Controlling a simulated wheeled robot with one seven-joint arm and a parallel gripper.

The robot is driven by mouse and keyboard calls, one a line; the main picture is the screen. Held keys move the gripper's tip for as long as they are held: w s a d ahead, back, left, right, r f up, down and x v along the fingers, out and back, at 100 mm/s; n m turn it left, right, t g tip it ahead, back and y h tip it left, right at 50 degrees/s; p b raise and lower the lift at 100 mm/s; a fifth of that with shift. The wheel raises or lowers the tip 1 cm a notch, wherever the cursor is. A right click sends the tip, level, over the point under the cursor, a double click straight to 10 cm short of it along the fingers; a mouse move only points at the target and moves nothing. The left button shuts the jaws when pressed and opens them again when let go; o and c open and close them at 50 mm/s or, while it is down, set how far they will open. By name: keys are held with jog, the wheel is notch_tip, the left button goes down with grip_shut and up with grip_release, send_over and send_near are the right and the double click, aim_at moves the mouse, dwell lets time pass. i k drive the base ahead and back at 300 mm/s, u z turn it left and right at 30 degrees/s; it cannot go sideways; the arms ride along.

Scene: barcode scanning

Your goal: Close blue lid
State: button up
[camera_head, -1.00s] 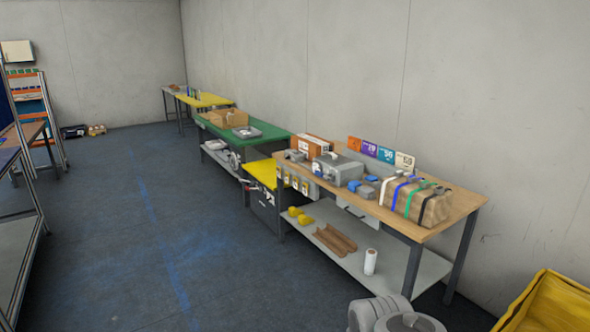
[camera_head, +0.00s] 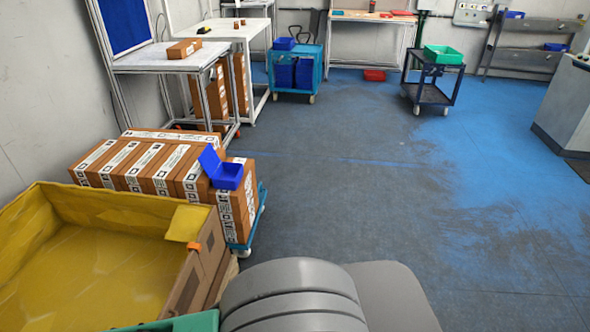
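A small blue box (camera_head: 229,178) sits on top of brown cartons at the left of the head view. Its blue lid (camera_head: 210,159) stands raised and tilted at the left side of the box, so the box is open. My gripper is not in view. Only grey rounded parts of my own arm show at the bottom middle, well apart from the blue box.
Brown cartons (camera_head: 150,162) rest on a blue wheeled base (camera_head: 260,213). A large yellow-lined bin (camera_head: 100,268) stands in front of them. Farther back are white tables (camera_head: 160,58), a blue cart (camera_head: 300,72) and a dark cart (camera_head: 432,92). Open blue floor lies at the right.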

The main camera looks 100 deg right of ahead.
aim_at(208, 159)
jog(key=z, duration=3.05)
jog(key=k, duration=0.4)
jog(key=z, duration=0.95)
jog(key=k, duration=0.9)
jog(key=z, duration=0.35)
jog(key=i, duration=2.2)
jog(key=u, duration=0.75)
jog(key=i, duration=1.8)
jog(key=u, duration=1.85)
jog(key=i, duration=1)
jog(key=u, duration=1.35)
jog(key=i, duration=0.15)
jog(key=z, duration=0.1)
